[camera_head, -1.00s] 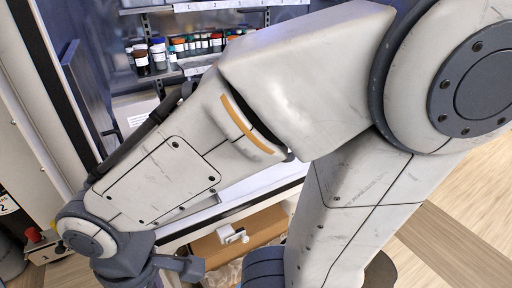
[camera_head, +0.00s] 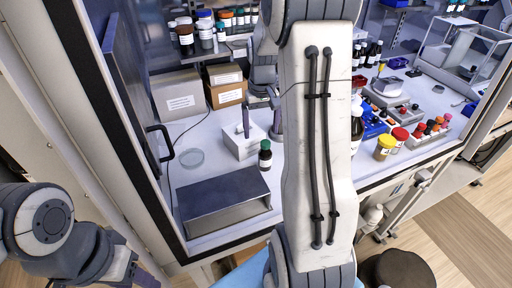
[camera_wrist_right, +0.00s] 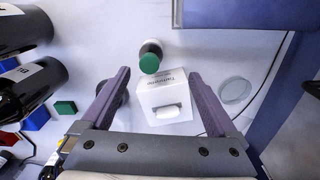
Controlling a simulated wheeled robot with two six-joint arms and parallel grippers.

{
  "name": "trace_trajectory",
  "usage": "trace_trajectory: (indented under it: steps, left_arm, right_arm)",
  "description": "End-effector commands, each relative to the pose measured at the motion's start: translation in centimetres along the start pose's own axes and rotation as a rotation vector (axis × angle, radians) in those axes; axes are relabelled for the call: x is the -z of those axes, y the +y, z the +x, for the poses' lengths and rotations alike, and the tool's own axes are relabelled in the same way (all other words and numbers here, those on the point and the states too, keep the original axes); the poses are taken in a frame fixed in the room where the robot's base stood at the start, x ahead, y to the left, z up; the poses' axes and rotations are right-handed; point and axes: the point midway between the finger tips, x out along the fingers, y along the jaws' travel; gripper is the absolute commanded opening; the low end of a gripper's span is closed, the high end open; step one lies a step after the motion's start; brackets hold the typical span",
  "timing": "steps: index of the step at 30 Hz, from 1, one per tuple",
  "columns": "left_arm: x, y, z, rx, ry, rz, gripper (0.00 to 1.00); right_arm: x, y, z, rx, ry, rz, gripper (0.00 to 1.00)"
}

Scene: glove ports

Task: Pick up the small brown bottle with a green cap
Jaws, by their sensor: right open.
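The small brown bottle with a green cap (camera_head: 265,158) stands upright in the cabinet, behind the grey metal box's right end. In the right wrist view its green cap (camera_wrist_right: 149,63) shows from above, just beyond the fingertips. My right gripper (camera_head: 262,132) is over the white box, close to the bottle. Its purple fingers are spread and empty in the right wrist view (camera_wrist_right: 160,76), with the white box (camera_wrist_right: 165,98) below and between them. My left arm enters at lower left; its gripper (camera_head: 143,280) is cut off at the frame's bottom edge, so its jaws cannot be read.
A grey metal box (camera_head: 222,198) lies in front of the bottle. A glass dish (camera_head: 191,158) is at left, with cartons (camera_head: 180,95) behind. Shelves of bottles stand at the back. Yellow-lidded and red-lidded jars (camera_head: 385,146) stand right of my right arm.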

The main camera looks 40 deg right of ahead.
Motion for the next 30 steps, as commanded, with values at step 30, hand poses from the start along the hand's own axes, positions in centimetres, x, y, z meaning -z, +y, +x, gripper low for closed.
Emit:
trace_trajectory:
  steps: [30]
  left_arm:
    - [0.2,0.3,-3.5,0.0,0.0,0.002,0.5]
  right_arm:
    - [0.1,2.0,10.7,-0.001,-0.001,0.034,0.94]
